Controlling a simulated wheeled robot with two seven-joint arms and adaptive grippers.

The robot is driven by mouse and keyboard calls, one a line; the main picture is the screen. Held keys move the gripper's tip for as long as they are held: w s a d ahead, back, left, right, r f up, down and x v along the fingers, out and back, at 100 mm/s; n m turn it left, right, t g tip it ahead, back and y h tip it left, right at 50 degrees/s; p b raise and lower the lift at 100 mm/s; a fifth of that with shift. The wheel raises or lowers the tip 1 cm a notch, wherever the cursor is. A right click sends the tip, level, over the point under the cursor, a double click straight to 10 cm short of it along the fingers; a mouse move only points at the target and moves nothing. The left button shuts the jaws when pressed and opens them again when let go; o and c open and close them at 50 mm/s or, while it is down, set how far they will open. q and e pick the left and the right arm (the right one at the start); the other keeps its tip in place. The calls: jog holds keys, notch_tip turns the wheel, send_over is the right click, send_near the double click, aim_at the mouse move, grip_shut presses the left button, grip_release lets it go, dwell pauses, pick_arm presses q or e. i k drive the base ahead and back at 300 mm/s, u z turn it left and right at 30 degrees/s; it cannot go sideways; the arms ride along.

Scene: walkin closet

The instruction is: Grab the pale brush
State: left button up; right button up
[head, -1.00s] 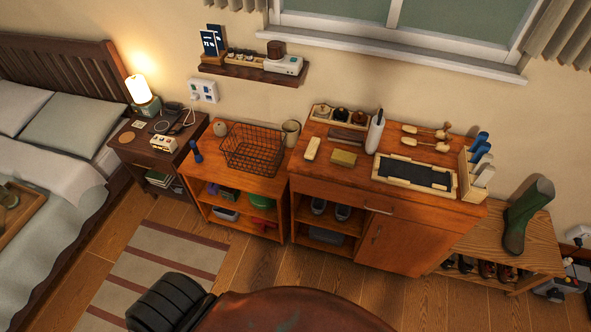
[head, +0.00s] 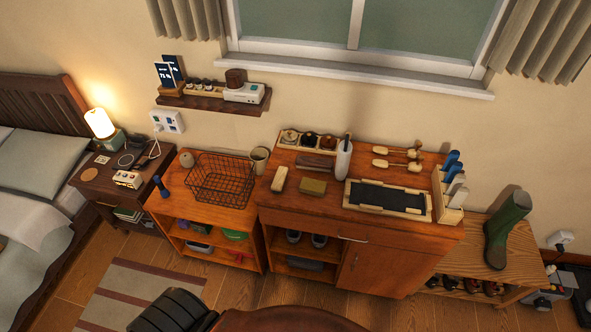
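A pale, cream block that looks like the pale brush (head: 279,178) lies on the left front part of the orange-brown cabinet top (head: 325,207). Just right of it lies an olive-tan block (head: 312,187), perhaps another brush. A darker brown brush-like piece (head: 315,162) lies behind them. At this size I cannot make out bristles. Neither of my grippers is in view. Nothing touches the pale brush.
Round tins (head: 310,140) stand behind. A wire basket (head: 221,181) sits on the lower shelf unit to the left.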

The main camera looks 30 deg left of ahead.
aim_at(278, 183)
jog(key=u, duration=0.2)
jog(key=i, duration=0.7)
jog(key=u, duration=1.05)
jog(key=i, duration=0.55)
jog(key=u, duration=0.5)
